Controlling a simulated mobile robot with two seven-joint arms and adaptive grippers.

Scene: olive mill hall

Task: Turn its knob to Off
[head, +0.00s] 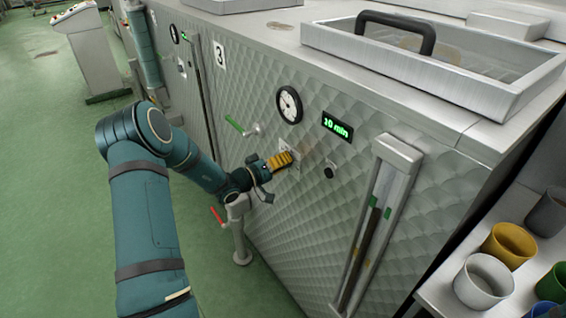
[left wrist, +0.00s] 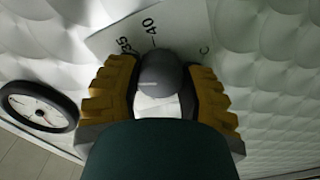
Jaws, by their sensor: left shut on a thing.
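My left gripper (head: 279,161), with yellow ribbed fingers, is at the dial plate (head: 293,147) on the quilted metal front of machine 3. In the left wrist view my left gripper (left wrist: 164,88) has one finger on each side of a rounded grey knob (left wrist: 162,76) and is shut on it. The white dial plate (left wrist: 112,38) behind it shows 35, 40 and a C. The knob's pointer and any Off mark are hidden. In the head view the fingers cover the knob. My right gripper is not in view.
A round gauge (head: 289,105) and a green "30 min" display (head: 337,127) are above the plate. A small black knob (head: 330,171) is to its right. Cups stand on a shelf (head: 437,298) at right.

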